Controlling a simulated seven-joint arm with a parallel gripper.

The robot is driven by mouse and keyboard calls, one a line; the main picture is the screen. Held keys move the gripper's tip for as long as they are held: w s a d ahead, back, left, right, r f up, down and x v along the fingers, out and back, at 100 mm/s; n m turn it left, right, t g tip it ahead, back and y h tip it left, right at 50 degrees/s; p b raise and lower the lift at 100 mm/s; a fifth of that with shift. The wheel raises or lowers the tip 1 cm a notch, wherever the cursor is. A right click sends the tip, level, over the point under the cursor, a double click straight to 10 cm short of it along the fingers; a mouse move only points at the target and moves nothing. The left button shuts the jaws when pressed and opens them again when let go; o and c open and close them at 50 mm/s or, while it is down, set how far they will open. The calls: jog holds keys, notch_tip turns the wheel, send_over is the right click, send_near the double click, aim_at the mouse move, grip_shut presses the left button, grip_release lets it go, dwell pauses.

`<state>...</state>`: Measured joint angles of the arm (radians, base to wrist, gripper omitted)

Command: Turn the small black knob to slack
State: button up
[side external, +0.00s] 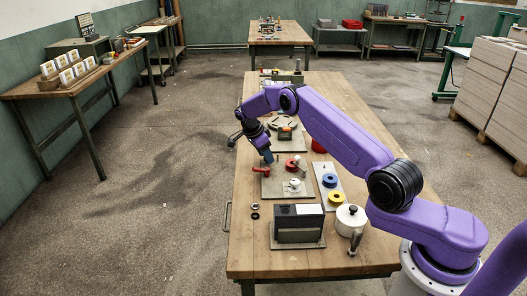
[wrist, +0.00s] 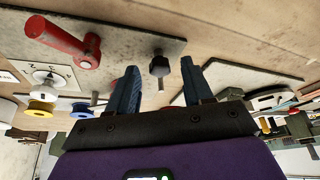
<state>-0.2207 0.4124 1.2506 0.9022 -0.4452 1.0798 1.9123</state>
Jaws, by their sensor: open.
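The small black knob (wrist: 159,66) stands on a short stem on a grey board (wrist: 110,32) in the wrist view. My gripper (wrist: 158,76) is open, with one dark blue finger on either side of the knob in the picture. The knob shows in the gap at the fingertips, and neither finger visibly touches it. How far it is from them in depth I cannot tell. In the side view my gripper (side external: 268,157) is tilted down at the far left part of the grey board (side external: 275,191). The knob is too small there to make out surely. Any slack marking is not readable.
A red lever (wrist: 65,40) and a white dial (wrist: 48,77) are on the same board. Blue (side external: 330,180) and yellow (side external: 337,199) spools, a dark box (side external: 298,224) and a white pot (side external: 350,218) stand nearer. Another board (wrist: 250,68) lies to the right in the wrist view.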

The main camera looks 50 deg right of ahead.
jog(key=v, duration=1.7)
jog(key=shift+a+r, duration=0.15)
jog(key=shift+r, duration=0.05)
jog(key=s+a+r+n+t, duration=0.1)
jog(key=s+a+r+n, duration=0.1)
jog(key=a+n, duration=0.3)
jog(key=s+a+r+n, duration=0.2)
jog(key=a+n, duration=0.1)
jog(key=a, duration=0.3)
jog(key=s+a+r+n+t+y, duration=0.1)
jog(key=s+a+n, duration=0.3)
jog(key=s, duration=0.2)
jog(key=s+a+r+n+y, duration=0.1)
jog(key=s+a+r+n, duration=0.1)
jog(key=s+a+n, duration=0.3)
jog(key=s+d+f+n+y, duration=0.1)
jog(key=s+n, duration=0.4)
jog(key=s, duration=0.6)
jog(key=s+d+f+n, duration=0.1)
jog(key=s+d+n, duration=0.2)
jog(key=s+n, duration=0.3)
jog(key=s+d+f+n+y, duration=0.1)
jog(key=s+n, duration=0.5)
jog(key=s, duration=1)
jog(key=shift+d+f+y, duration=0.3)
jog(key=shift+d+f, duration=0.1)
jog(key=shift+d, duration=0.5)
